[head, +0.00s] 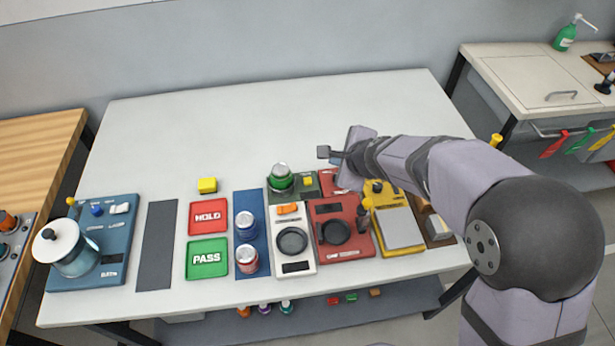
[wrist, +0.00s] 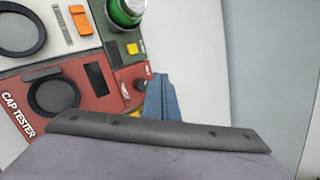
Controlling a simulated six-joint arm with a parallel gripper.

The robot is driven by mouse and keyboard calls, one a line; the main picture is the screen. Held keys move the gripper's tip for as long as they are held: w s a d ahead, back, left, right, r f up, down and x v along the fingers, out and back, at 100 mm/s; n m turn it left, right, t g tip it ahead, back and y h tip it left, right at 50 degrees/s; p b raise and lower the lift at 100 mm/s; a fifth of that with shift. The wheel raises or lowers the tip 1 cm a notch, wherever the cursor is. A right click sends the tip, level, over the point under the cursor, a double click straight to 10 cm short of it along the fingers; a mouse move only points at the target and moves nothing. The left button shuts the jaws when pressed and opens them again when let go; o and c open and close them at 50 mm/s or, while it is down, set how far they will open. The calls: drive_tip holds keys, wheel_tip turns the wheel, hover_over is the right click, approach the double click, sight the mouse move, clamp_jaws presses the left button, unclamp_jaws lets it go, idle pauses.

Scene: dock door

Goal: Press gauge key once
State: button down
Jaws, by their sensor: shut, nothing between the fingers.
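No label reading "gauge" is legible, so I cannot tell which key is the gauge key. A small dark green unit (wrist: 119,50) carries a yellow key (wrist: 142,46) and a green can (wrist: 124,10); in the head view the same yellow key (head: 308,181) shows just right of the can (head: 281,176). My gripper (wrist: 161,80) is shut and empty, its blue fingers showing in the wrist view beside a small red panel (wrist: 128,80). It appears apart from the yellow key. In the head view my wrist hides most of the fingers.
The red cap tester (head: 321,241), a white unit (head: 306,258) with an orange switch and a yellow unit (head: 400,248) stand close by. A blue strip (head: 246,288) bears two cans. HOLD (head: 194,231) and PASS (head: 193,273) trays lie left. The table's back half is clear.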

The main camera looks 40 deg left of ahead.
sight(308, 181)
drive_tip(key=s+a+m, duration=0.1)
drive_tip(key=a+m, duration=0.1)
drive_tip(key=a, duration=0.4)
drive_tip(key=shift+s+a+r+m+y, duration=0.2)
drive_tip(key=shift+s+a+m+y, duration=0.15)
drive_tip(key=shift+s+m+y, duration=0.05)
drive_tip(key=shift+f+t, duration=0.15)
drive_tip(key=shift+t, duration=0.15)
wheel_tip(308, 181, down, 8)
drive_tip(key=b, duration=0.8)
drive_tip(key=shift+f, duration=0.25)
drive_tip(key=shift+f+b, duration=0.2)
drive_tip(key=shift+b, duration=0.15)
idle(1.0)
drive_tip(key=shift+f, duration=0.25)
drive_tip(key=shift+f+b, duration=0.5)
drive_tip(key=shift+b, duration=0.25)
idle(0.6)
drive_tip(key=shift+r, duration=0.2)
drive_tip(key=shift+r+p, duration=0.75)
drive_tip(key=shift+p, duration=0.2)
